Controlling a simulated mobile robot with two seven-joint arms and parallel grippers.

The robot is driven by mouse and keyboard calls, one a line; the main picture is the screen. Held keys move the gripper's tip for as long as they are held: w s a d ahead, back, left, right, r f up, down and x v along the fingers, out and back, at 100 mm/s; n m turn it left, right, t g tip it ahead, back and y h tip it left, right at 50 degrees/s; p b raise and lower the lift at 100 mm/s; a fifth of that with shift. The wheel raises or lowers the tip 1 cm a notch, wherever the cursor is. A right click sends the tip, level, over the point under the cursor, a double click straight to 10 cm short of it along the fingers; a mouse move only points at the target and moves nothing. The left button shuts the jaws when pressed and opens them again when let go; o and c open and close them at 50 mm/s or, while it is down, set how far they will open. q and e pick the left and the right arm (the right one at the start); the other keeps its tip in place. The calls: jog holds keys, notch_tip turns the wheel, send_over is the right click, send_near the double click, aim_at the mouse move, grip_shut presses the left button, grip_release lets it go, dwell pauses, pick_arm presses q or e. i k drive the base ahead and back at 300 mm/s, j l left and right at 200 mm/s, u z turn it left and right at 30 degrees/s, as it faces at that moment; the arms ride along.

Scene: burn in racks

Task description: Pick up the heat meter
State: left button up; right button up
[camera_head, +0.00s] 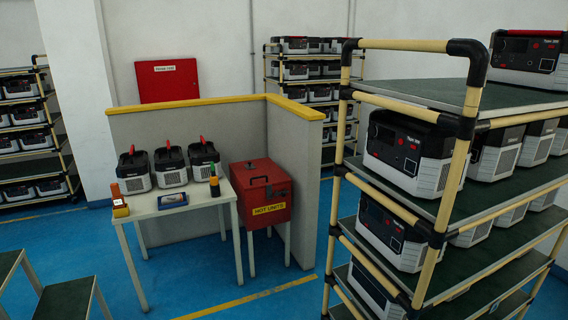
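A white table (160,210) stands left of the middle, against a low grey partition. A small orange and yellow handheld device (119,202) stands upright at the table's front left corner; it looks like the heat meter, though it is too small to read. A dark bottle-shaped item with an orange part (214,185) stands near the right edge of the table. Neither of my grippers is in view.
Several black and white units with red handles (170,167) line the table's back. A red "HOT UNITS" box (262,196) stands right of the table. A tall rack (425,95) of units fills the right side. Blue floor (200,285) is open in front.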

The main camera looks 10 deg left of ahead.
aim_at(118, 199)
jog(key=i+u, duration=0.5)
jog(key=i, duration=0.2)
jog(key=i+l+u, duration=0.15)
jog(key=i+u, duration=0.3)
jog(key=i, duration=0.25)
jog(key=i+u, duration=0.85)
jog(key=i+l+u, duration=0.2)
jog(key=u, duration=0.2)
jog(key=i, duration=0.1)
